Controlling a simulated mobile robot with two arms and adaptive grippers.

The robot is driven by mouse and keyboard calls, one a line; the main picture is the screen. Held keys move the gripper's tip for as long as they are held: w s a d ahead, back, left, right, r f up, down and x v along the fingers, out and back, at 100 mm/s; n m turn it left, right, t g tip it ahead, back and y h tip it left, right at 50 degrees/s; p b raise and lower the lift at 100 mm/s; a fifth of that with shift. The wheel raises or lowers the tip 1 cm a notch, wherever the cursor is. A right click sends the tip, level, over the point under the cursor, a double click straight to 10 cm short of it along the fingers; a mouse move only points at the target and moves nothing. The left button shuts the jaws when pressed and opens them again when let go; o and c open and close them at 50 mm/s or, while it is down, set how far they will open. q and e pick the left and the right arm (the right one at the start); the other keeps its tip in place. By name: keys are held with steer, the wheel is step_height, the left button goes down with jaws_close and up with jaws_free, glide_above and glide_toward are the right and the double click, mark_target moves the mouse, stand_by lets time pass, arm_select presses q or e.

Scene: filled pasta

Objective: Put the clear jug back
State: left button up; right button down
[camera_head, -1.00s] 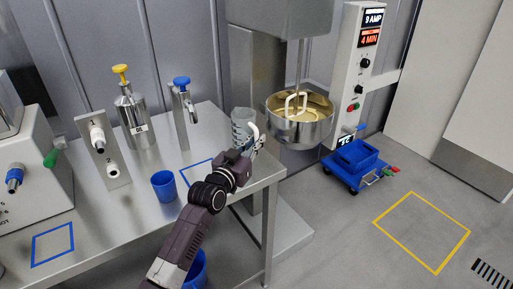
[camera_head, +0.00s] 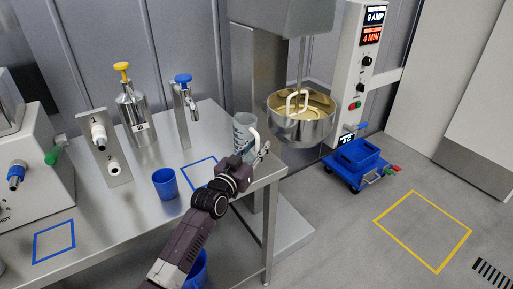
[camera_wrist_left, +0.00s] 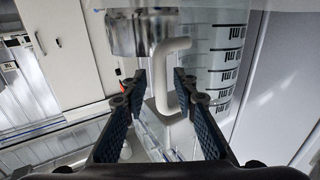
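The clear jug (camera_head: 243,126), with dark markings and a white handle (camera_head: 255,139), is upright near the right end of the steel table. It appears to stand on the table, but its base is partly hidden. My left gripper (camera_head: 256,154) is at the handle side. In the left wrist view, its fingers (camera_wrist_left: 160,82) are apart, with the white handle (camera_wrist_left: 165,62) at the gap between the tips. The jug wall (camera_wrist_left: 228,62) fills the upper right there. A blue outlined square (camera_head: 198,186) is on the table, left of the jug. My right gripper is not seen.
A blue cup (camera_head: 165,184) stands left of my left arm. A yellow-topped dispenser (camera_head: 133,115) and blue-topped dispenser (camera_head: 183,100) are behind. The mixer bowl (camera_head: 300,128) is close right of the jug, past the table edge. A blue cart (camera_head: 357,164) is on the floor.

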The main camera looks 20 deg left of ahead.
arm_select(q)
steer(key=shift+r, duration=0.1)
steer(key=s+a+b, duration=0.1)
steer(key=s, duration=1.1)
steer(key=shift+a, duration=0.35)
steer(key=shift+w, duration=0.1)
